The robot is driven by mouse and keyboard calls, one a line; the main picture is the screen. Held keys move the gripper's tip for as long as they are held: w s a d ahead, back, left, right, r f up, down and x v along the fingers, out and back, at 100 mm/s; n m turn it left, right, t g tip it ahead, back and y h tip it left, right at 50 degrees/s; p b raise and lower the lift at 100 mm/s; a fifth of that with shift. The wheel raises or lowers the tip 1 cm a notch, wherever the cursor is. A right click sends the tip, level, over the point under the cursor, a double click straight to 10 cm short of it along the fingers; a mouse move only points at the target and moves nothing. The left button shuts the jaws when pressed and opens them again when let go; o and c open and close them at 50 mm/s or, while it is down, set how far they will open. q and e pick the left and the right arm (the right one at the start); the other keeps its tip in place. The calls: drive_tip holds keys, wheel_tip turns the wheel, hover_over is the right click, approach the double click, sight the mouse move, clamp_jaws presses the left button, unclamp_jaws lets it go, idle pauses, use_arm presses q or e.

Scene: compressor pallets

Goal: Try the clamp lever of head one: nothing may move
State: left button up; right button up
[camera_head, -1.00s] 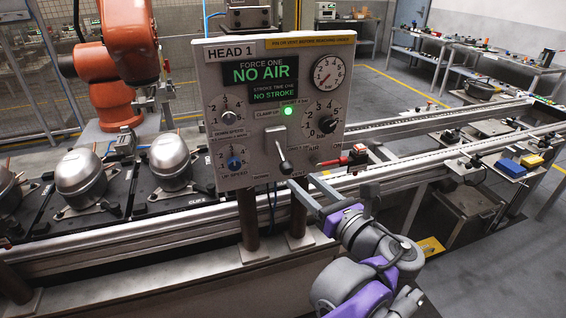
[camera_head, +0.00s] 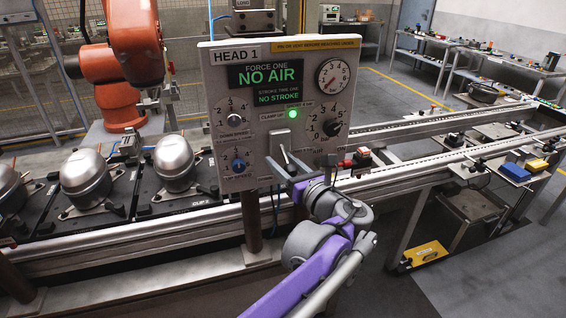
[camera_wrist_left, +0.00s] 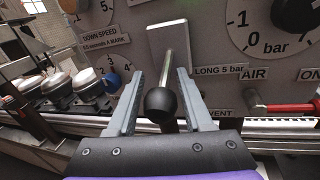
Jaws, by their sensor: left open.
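The clamp lever, a silver rod with a black ball knob, stands out from a pale plate (camera_head: 279,146) on the HEAD 1 panel (camera_head: 225,125). In the left wrist view the knob (camera_wrist_left: 160,104) hangs between the two grey fingers of my left gripper (camera_wrist_left: 160,76), with a gap visible on both sides. The left gripper (camera_head: 281,162) is open at the panel's lower middle and partly hides the lever in the head view. The green lamp (camera_head: 293,113) above the lever is lit. The display (camera_head: 266,74) reads NO AIR and NO STROKE. My right gripper is not in view.
Left of the lever is a blue speed knob (camera_head: 238,166); right of it, a red handle (camera_wrist_left: 288,107) by the AIR label. Round compressors (camera_head: 84,172) sit on black pallets at left. An orange robot arm (camera_head: 135,40) stands behind. A rail conveyor runs right.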

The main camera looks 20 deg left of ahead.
use_arm(q)
clamp_jaws()
idle(1.3)
